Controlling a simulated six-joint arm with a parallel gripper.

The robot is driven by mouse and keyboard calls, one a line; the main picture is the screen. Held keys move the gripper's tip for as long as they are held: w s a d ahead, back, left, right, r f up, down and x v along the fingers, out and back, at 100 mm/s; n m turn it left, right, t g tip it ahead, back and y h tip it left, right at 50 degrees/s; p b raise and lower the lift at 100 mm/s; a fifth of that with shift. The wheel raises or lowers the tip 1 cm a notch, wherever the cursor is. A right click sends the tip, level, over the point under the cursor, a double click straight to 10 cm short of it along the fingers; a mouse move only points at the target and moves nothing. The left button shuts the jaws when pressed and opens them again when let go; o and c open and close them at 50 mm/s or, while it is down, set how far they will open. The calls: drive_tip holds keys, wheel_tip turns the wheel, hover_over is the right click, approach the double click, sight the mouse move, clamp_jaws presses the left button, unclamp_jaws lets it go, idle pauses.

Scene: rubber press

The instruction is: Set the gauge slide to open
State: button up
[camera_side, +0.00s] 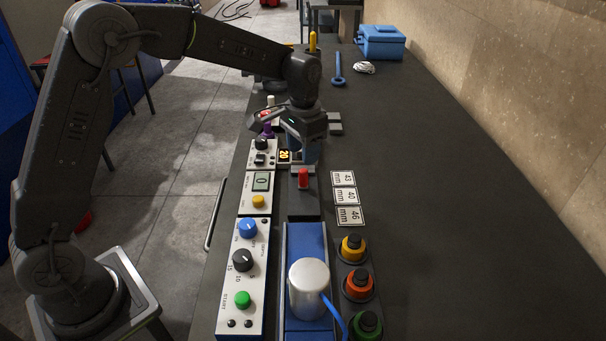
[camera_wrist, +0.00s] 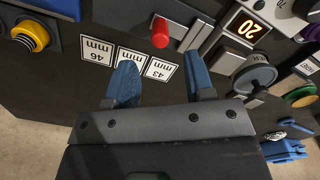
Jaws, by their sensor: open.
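A red upright knob (camera_side: 303,178), which looks like the handle of the gauge slide, stands on a dark track (camera_side: 304,205) in the middle of the bench. The red knob also shows in the wrist view (camera_wrist: 160,33) near the top. An orange display (camera_side: 284,155) beside the track reads 20; it is clear in the wrist view too (camera_wrist: 248,25). My gripper (camera_side: 303,153) hangs just beyond the red knob in the side view. In the wrist view its two blue fingers (camera_wrist: 162,75) are apart with nothing between them. The red knob is beyond the fingertips.
Plates marked 43, 40 and 46 mm (camera_side: 343,197) lie right of the track. A white control panel (camera_side: 247,275) runs along its left. A metal cylinder (camera_side: 309,288) stands in front, beside yellow, red and green round knobs (camera_side: 357,284). The bench's right side is clear.

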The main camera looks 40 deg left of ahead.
sight(303, 171)
wheel_tip(303, 171, down, 7)
drive_tip(key=shift+f, duration=0.15)
drive_tip(key=shift+c, duration=0.3)
clamp_jaws()
idle(0.3)
